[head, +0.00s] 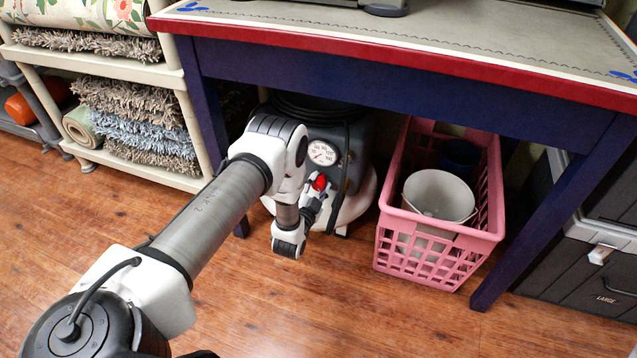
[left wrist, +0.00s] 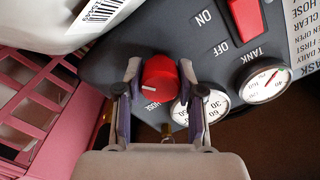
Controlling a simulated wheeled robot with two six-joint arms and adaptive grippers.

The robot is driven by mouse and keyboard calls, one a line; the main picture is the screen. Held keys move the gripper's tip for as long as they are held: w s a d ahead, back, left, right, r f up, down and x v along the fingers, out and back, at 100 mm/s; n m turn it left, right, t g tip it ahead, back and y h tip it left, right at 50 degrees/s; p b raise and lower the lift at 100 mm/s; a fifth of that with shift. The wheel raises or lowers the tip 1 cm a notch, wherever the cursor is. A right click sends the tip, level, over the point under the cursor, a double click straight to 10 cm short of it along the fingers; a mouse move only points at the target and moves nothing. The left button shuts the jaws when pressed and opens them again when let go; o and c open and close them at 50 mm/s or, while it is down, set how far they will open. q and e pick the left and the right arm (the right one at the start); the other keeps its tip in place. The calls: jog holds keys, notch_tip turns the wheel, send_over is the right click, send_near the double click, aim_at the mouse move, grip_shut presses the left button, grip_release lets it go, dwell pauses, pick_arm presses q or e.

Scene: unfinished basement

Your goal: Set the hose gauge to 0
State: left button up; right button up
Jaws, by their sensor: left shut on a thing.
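The hose gauge (left wrist: 194,106) is a white dial with black numbers, partly covered by a finger of my left gripper. I cannot make out its needle. A red round knob (left wrist: 160,74) sits beside it, by the HOSE label on the dark panel. My left gripper (left wrist: 162,78) is shut on this knob, one finger on each side. In the head view the red knob (head: 320,183) shows at the tip of my left gripper (head: 318,190), on the compressor (head: 358,145) under the table. My right gripper is not in view.
The tank gauge (left wrist: 265,82) and a red ON/OFF switch (left wrist: 245,18) are on the same panel. A pink crate (head: 440,250) with a white bucket (head: 438,195) stands right of the compressor. The table (head: 440,62) overhangs them. A shelf with rugs (head: 140,112) stands left.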

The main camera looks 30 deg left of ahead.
pick_arm(q)
jog(key=n+p, duration=0.1)
jog(key=n, duration=0.2)
jog(key=shift+r+n, duration=0.1)
jog(key=shift+n, duration=0.2)
jog(key=n+p, duration=0.1)
jog(key=n, duration=0.2)
jog(key=shift+n, duration=0.3)
jog(key=n, duration=0.3)
jog(key=shift+n+p, duration=0.3)
jog(key=n, duration=0.3)
jog(key=shift+n, duration=0.3)
jog(key=n, duration=0.3)
jog(key=shift+n+p, duration=0.3)
jog(key=n, duration=0.3)
jog(key=shift+n, duration=0.4)
jog(key=n, duration=0.3)
jog(key=shift+n, duration=0.3)
jog(key=shift+a+n, duration=0.1)
jog(key=shift+n, duration=1.7)
